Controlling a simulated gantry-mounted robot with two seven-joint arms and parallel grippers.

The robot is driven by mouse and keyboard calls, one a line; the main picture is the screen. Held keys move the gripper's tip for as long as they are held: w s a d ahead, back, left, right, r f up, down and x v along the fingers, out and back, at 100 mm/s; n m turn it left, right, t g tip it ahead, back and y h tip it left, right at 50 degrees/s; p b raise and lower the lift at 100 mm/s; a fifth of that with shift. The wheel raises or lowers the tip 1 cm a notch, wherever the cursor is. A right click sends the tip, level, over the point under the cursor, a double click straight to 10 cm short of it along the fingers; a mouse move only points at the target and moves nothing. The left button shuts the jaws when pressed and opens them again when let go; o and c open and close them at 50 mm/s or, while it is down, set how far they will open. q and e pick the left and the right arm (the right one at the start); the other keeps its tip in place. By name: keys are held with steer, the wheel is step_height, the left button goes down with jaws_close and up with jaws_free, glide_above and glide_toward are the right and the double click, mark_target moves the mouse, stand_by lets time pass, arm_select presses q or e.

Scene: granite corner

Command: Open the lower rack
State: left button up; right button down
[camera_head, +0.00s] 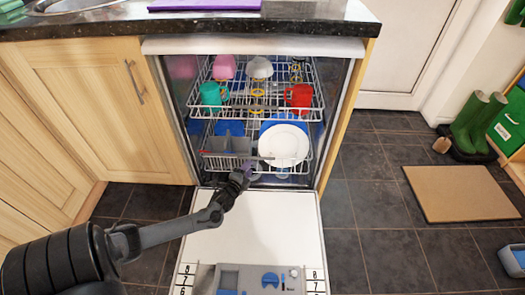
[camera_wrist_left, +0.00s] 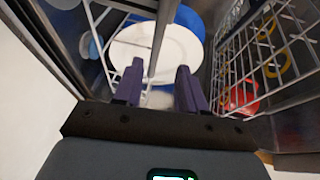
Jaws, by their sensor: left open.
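The lower rack (camera_head: 208,164) sits inside the open dishwasher, with its front near the opening. It holds a white plate (camera_head: 284,146), blue dishes behind it and a grey cutlery basket (camera_head: 222,146). My left gripper (camera_head: 246,168) is at the front of the lower rack, left of the white plate. In the left wrist view its purple fingers (camera_wrist_left: 158,90) are open. A rack bar (camera_wrist_left: 163,36) runs towards the gap between them; I cannot tell whether they touch it. The white plate (camera_wrist_left: 140,48) shows beyond the fingers. My right gripper is not in view.
The upper rack (camera_head: 256,108) above holds a green mug (camera_head: 210,96), a red mug (camera_head: 299,97) and other cups. The dishwasher door (camera_head: 262,225) lies folded down below my left arm. The countertop (camera_head: 300,20) overhangs the opening.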

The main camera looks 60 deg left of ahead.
mark_target(256, 158)
arm_select(q)
steer(key=b+x, duration=0.2)
steer(key=x, duration=0.1)
steer(key=b+x, duration=0.2)
steer(key=x, duration=0.1)
steer(key=b+x, duration=0.2)
steer(key=x, duration=0.1)
steer(key=shift+s+f, duration=0.15)
steer(key=shift+f, duration=0.25)
steer(key=shift+a, duration=0.1)
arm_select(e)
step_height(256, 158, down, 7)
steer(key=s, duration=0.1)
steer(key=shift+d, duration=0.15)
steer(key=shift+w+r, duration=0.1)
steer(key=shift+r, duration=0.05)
arm_select(q)
jaws_close()
